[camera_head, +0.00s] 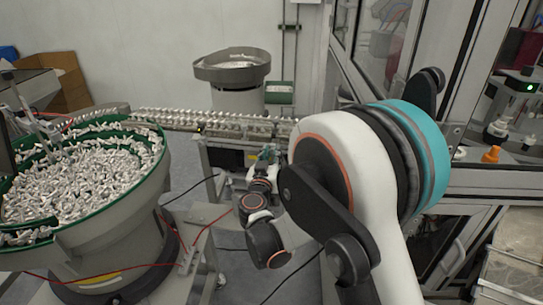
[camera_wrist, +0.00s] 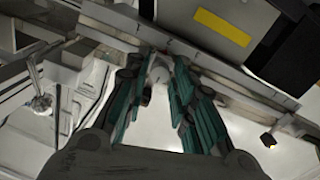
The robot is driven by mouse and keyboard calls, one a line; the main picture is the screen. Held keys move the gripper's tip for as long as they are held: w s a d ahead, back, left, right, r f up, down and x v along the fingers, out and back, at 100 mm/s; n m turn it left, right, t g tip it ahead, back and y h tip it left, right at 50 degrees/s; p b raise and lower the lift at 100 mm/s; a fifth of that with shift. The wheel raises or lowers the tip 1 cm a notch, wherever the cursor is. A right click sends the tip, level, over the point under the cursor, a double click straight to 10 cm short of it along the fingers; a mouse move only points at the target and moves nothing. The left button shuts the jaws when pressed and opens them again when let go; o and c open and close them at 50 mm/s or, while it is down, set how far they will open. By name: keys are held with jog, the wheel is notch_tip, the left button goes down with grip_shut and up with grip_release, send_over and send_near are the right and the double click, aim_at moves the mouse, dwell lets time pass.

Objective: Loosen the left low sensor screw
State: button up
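In the wrist view, the two teal-padded fingers of my gripper (camera_wrist: 160,64) reach toward a grey metal rail, with a clear gap between them. A small pale rounded part (camera_wrist: 159,74) lies between the fingertips, close to the rail; it may be the sensor screw, but it is too small and shaded to tell. I cannot tell whether the pads touch it. In the head view, my gripper (camera_head: 266,153) is small and partly hidden at the linear feeder rail (camera_head: 228,122), beyond my arm. No screw can be made out there.
A large green-rimmed bowl feeder (camera_head: 100,228) full of white parts stands at left. A smaller grey bowl (camera_head: 233,70) stands behind the rail. A machine frame (camera_head: 490,181) fills the right side.

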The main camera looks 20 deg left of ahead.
grip_shut()
jog(key=shift+n, duration=0.3)
jog(key=n+b, duration=0.1)
jog(key=n, duration=0.3)
jog(key=n+b, duration=0.2)
jog(key=n, duration=0.5)
jog(key=shift+n, duration=0.3)
jog(key=n, duration=0.6)
jog(key=shift+b, duration=0.35)
jog(key=n, duration=0.6)
jog(key=shift+n, duration=0.3)
